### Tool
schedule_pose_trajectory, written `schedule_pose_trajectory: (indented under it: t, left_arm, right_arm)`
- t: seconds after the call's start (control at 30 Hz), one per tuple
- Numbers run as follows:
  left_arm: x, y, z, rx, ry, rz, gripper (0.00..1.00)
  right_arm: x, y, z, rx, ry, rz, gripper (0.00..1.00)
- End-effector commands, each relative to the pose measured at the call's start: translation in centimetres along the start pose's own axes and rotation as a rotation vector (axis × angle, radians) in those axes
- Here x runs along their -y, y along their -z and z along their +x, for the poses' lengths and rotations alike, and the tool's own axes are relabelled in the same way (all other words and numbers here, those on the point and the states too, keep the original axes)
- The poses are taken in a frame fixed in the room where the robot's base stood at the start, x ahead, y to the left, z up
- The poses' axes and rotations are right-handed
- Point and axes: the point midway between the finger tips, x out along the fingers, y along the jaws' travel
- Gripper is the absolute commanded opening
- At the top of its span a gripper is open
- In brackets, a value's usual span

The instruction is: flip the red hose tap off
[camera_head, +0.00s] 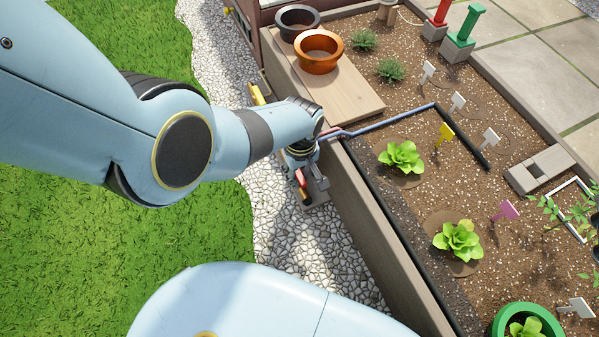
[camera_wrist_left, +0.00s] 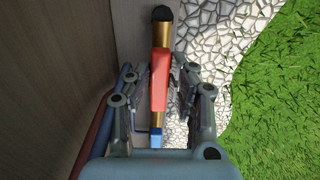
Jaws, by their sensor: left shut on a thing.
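The red hose tap (camera_head: 300,178) is low beside the outer wall of the planting bed, above the white gravel strip. In the left wrist view its red lever (camera_wrist_left: 160,82) lies lengthwise between the fingers, with a brass part and black end above it and a blue part below. My left gripper (camera_head: 309,184) is at the tap, shut on the red lever, one finger on each side. The arm and gripper hide part of the tap in the head view. My right gripper is not in view.
A blue hose (camera_head: 385,121) and a red one run over the bed's edge near the gripper. The wooden bed wall (camera_head: 385,225) stands close by. A yellow piece (camera_head: 257,94) is on the wall farther back. Black and copper pots (camera_head: 318,52) stand on a board. Grass lies left.

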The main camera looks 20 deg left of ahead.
Motion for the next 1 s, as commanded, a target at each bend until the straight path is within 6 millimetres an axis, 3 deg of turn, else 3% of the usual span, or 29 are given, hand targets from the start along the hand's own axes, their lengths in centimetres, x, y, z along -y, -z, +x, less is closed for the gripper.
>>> schedule_pose_trajectory:
  t: [0.3,0.33,0.5,0.83,1.0]
  left_arm:
    - [0.0,-0.1,0.0,0.001,-0.001,-0.005,0.0]
    - [-0.1,-0.1,0.0,0.001,-0.001,-0.005,0.21]
    - [-0.1,0.0,0.0,0.0,-0.001,-0.003,0.42]
    - [-0.1,0.0,-0.2,-0.001,-0.002,-0.002,0.42]
    - [-0.1,0.0,-1.4,-0.001,-0.004,-0.002,0.42]
  right_arm:
    - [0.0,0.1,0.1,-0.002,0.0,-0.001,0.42]
    - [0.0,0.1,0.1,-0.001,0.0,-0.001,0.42]
    - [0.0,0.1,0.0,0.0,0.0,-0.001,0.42]
    - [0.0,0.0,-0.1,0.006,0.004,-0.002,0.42]
    - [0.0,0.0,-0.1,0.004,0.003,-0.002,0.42]
